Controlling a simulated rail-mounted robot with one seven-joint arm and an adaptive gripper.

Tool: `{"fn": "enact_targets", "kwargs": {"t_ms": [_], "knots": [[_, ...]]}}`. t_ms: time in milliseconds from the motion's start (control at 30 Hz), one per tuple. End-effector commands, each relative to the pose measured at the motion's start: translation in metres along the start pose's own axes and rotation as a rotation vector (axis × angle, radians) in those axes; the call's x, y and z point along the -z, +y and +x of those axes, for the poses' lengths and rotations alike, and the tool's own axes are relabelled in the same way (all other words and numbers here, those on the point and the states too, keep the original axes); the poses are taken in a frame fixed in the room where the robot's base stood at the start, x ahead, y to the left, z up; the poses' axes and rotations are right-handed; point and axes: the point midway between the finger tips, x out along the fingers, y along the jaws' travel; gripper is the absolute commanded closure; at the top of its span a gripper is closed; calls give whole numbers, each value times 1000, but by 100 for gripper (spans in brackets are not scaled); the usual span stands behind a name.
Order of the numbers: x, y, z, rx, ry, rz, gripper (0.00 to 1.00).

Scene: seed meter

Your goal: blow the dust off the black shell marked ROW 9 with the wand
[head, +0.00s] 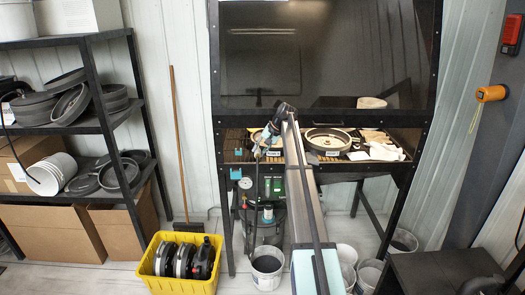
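My gripper (261,148) is at the bench's left front, low and pointing down-left from the dark wrist. A black hose (257,190) runs down from beside it, so the wand seems to be at the gripper. The wand and fingers are too small to make out clearly. A round black shell (328,151) with a pale, dusty-looking inside lies on the bench to the right of my gripper. It has a small white label on its front, too small to read. Another round part (258,135) lies partly hidden behind my wrist.
The bench (235,157) stands under a dark raised hood (320,55). Gloves and a white cloth (385,152) lie at its right. A yellow crate (180,284) with black parts, a white bucket (267,270) and a shelf of shells (110,125) stand around it.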

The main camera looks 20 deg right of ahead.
Motion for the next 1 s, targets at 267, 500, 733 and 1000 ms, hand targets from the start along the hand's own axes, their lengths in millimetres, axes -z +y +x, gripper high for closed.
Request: {"fn": "enact_targets", "kwargs": {"t_ms": [267,500,733,1000], "knots": [[-5,1,-1,0,0,0,100],[-20,3,-3,1,0,0,100],[-34,6,-5,1,0,0,100],[-50,8,-8,1,0,0,100]]}}
